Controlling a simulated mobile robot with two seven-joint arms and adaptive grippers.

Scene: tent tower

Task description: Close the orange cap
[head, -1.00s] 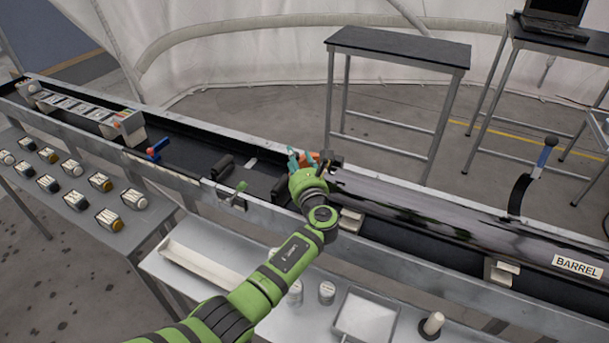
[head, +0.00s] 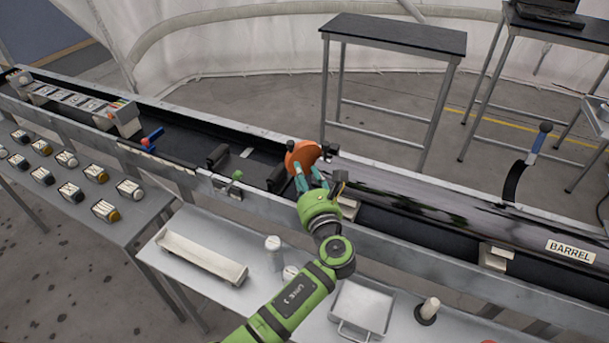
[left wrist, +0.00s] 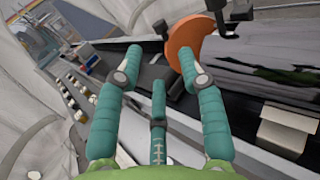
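The orange cap (head: 302,155) is a round disc standing tilted at the left end of the long barrel (head: 430,207). A dark fitting is beside the cap at the barrel end. My right gripper is not in view.
The barrel lies in a long metal-edged trough (head: 225,205). A blue-handled lever (head: 540,140) stands on the barrel at right. A shelf with a tray (head: 200,258) and a square pan (head: 362,305) is in front. A bare black table (head: 395,35) stands behind.

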